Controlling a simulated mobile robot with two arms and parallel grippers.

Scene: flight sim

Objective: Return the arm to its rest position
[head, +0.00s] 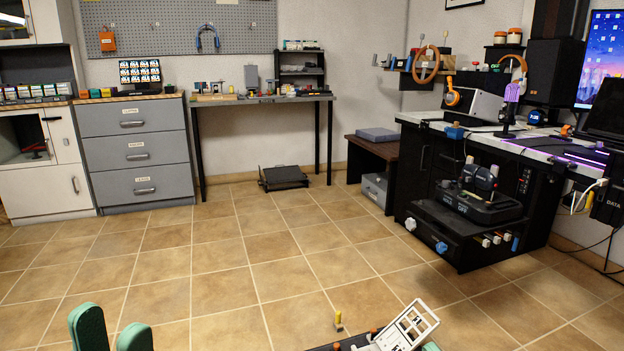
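My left gripper (112,330) shows at the bottom left of the head view as two green fingertips. The fingertips stand apart with nothing between them, over the tiled floor. A small green edge at the bottom, right of centre, looks like part of my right gripper (431,346). Most of it is out of the frame, so its state cannot be told. Just beside it is a dark unit with a tilted white panel (408,325) and a yellow-topped lever (338,319), cut off by the bottom edge. Whether the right gripper touches this unit cannot be told.
A grey drawer cabinet (137,154) and a narrow workbench (262,99) stand along the back wall. A black desk (428,172) with a joystick unit (478,193) stands at right. A black pedal-like unit (283,177) lies under the bench. The tiled floor (200,265) between is clear.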

